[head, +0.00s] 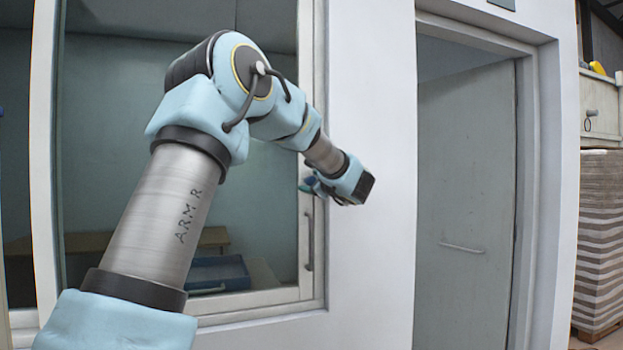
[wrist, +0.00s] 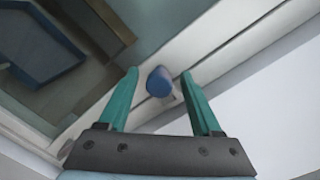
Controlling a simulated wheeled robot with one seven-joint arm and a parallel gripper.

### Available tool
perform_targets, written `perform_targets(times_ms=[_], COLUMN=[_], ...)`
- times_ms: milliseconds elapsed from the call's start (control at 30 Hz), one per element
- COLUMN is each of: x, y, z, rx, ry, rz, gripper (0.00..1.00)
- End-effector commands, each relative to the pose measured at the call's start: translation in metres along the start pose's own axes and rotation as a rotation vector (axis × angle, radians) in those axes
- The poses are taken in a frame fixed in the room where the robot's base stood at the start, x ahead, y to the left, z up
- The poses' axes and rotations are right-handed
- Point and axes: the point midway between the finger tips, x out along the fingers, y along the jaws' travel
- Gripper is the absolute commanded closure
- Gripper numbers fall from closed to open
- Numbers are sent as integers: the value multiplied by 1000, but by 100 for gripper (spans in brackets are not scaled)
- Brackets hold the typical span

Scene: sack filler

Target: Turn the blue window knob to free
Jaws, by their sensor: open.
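The blue window knob (wrist: 160,83) shows in the wrist view on the white window frame (wrist: 211,48). It lies between the two teal fingers of my gripper (wrist: 161,80), near their tips, with a gap on each side. My gripper is open, one finger on each side of the knob. In the head view my gripper (head: 318,187) is at the right side of the window frame (head: 311,120), and my wrist largely hides the knob there. I cannot tell the knob's turned position from its rounded end.
A vertical handle (head: 309,240) is on the window frame below my gripper. A grey door (head: 465,200) is to the right, past a white wall (head: 370,260). Stacked sacks (head: 598,240) stand at the far right.

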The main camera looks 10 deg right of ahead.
Motion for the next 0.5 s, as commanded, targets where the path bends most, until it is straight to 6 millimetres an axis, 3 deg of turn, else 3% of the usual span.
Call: perform_targets(times_ms=[200,500], x=[0,0], y=[0,0], z=[0,0], rx=[0,0], ry=[0,0], rz=[0,1], gripper=[34,67])
